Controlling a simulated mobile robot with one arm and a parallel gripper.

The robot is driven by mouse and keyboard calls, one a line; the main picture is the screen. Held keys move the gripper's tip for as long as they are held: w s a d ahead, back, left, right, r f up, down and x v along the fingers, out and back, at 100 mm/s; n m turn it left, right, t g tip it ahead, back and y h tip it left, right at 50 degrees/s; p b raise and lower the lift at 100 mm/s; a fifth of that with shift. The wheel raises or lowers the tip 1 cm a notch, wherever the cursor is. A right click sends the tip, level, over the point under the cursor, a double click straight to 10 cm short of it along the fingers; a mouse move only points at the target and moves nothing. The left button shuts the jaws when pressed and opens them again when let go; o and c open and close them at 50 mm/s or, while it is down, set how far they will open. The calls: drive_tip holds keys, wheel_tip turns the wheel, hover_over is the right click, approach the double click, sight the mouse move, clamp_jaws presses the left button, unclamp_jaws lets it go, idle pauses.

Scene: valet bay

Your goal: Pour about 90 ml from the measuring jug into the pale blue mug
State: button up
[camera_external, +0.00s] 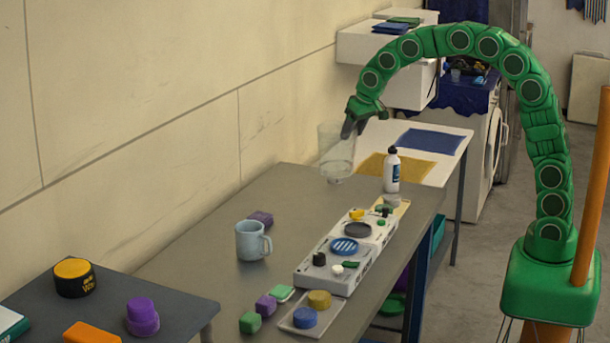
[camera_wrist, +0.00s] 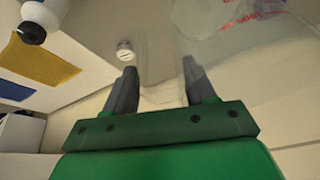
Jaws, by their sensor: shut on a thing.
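The clear measuring jug (camera_external: 337,158) is at the far end of the grey table in the external view, close to upright. I cannot tell whether its base touches the table. My gripper (camera_external: 351,126) is shut on the jug's upper right side. In the wrist view my two fingers (camera_wrist: 158,78) flank part of the see-through jug (camera_wrist: 232,40), which has red markings. The liquid level in it is not clear. The pale blue mug (camera_external: 250,240) stands upright on the table, nearer the camera and left of the jug, with its handle to the right. Its inside is mostly hidden.
A white bottle (camera_external: 391,172) with a black cap stands right of the jug; it also shows in the wrist view (camera_wrist: 40,20). A white panel with knobs (camera_external: 335,268) lies right of the mug. Table space between jug and mug is mostly clear.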

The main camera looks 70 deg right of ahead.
drive_tip(key=w+a+f+n+y, duration=0.1)
drive_tip(key=w+a+f+n, duration=0.2)
drive_tip(key=w+a, duration=0.6)
drive_tip(key=w+a+f+n+y, duration=0.1)
drive_tip(key=w+a+f+n, duration=0.1)
drive_tip(key=w+a+f, duration=0.3)
drive_tip(key=w+a, duration=0.4)
drive_tip(key=w, duration=0.1)
drive_tip(key=shift+w+a+f+n, duration=0.2)
drive_tip(key=shift+w+n, duration=0.05)
drive_tip(key=shift+n, duration=0.15)
drive_tip(key=shift+a, duration=0.1)
drive_tip(key=s+a+r+n+t+h, duration=0.2)
drive_tip(key=a+r+h, duration=0.4)
drive_tip(key=a+h, duration=0.4)
drive_tip(key=shift+s+a+n+t+h+p, duration=0.3)
drive_tip(key=shift+s+a+t+p, duration=0.1)
drive_tip(key=shift+s+a+t, duration=0.45)
drive_tip(key=shift+a, duration=0.25)
